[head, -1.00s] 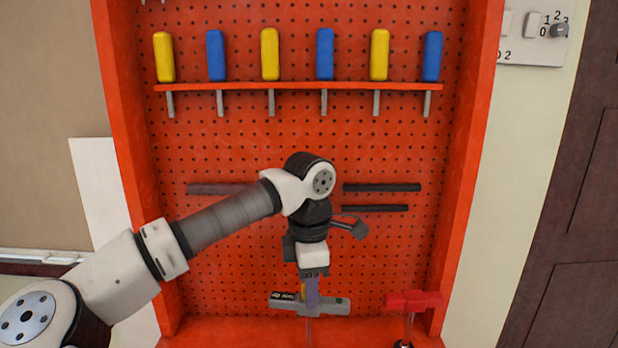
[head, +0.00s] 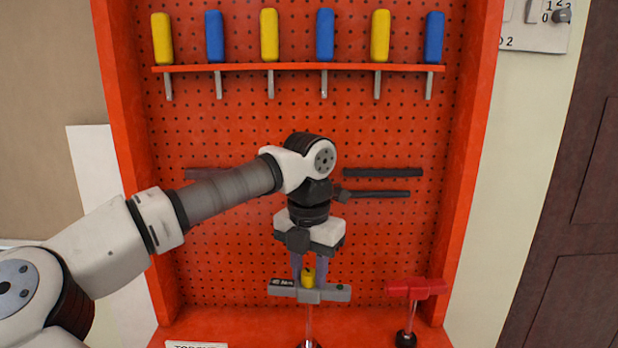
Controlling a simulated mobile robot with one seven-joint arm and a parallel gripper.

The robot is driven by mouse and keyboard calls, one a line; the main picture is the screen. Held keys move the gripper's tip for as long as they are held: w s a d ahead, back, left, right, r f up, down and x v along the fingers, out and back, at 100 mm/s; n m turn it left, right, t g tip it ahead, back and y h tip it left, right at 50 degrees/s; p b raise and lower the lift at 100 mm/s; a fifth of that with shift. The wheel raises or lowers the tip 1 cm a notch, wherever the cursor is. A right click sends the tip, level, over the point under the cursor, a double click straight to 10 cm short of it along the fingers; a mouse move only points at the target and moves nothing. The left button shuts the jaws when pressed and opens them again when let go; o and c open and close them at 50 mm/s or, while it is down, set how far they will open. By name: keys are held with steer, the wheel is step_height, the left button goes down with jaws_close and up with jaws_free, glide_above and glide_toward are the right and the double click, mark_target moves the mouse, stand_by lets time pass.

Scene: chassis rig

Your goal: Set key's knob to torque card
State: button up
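The key (head: 335,293) stands upright at the bottom centre: a grey T-shaped bar with a thin shaft below. Its yellow knob (head: 308,279) rises from the middle of the bar. A small dark readout on the bar's left end is too small to read. My gripper (head: 309,280) points down over the key, one finger on each side of the knob. Whether the fingers press on the knob or stand slightly apart from it cannot be told. A white card (head: 197,345) with cut-off lettering like "TORQUE" shows at the bottom edge; its value is out of view.
A red T-handled tool (head: 418,288) stands to the right of the key. Yellow and blue handled tools hang in a red shelf (head: 290,67) above. Dark bars are mounted on the red pegboard (head: 230,125). Red side walls bound the rig.

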mark_target(309, 272)
steer(key=c, duration=0.4)
steer(key=shift+m+p, duration=0.45)
steer(key=shift+m, duration=0.55)
steer(key=o, duration=0.6)
steer(key=shift+r+p, duration=2.2)
steer(key=shift+r, duration=0.85)
